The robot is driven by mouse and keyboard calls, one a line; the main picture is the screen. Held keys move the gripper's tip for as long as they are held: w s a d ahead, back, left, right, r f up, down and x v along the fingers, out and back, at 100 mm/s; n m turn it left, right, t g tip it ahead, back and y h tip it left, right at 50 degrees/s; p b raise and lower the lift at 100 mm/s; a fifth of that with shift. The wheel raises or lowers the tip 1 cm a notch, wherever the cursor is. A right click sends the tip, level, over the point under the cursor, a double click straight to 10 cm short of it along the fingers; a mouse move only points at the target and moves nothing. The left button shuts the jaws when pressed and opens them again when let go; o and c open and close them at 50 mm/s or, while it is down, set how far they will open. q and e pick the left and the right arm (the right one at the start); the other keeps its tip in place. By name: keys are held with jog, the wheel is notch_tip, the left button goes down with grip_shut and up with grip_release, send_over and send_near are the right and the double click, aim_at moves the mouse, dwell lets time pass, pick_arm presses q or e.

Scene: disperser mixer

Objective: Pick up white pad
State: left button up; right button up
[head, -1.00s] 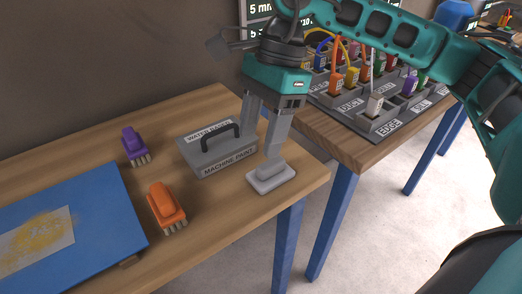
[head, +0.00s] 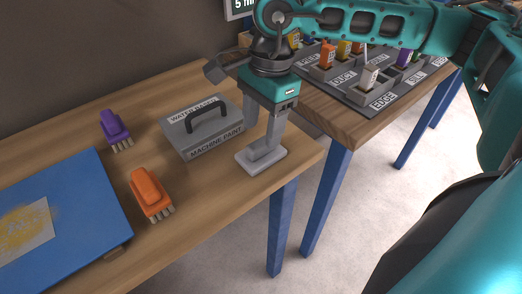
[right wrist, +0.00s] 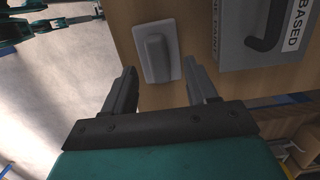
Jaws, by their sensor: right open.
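The white pad (head: 254,161) is a light grey-white rectangular plate with a raised grip. It lies on the wooden table near its right front corner. My left gripper is not in view.
A grey box (head: 203,126) with a black handle stands left of the pad. An orange brush (head: 149,190), a purple brush (head: 115,128) and a blue board (head: 75,215) lie further left. A second table (head: 345,125) with a labelled rack (head: 400,92) stands at right.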

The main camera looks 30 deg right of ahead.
aim_at(261, 141)
notch_tip(261, 141, down, 4)
jog(key=shift+s+a+r, duration=0.15)
grip_shut()
dwell(0.5)
jog(key=shift+r, duration=0.15)
notch_tip(261, 141, up, 20)
jog(key=p, duration=0.2)
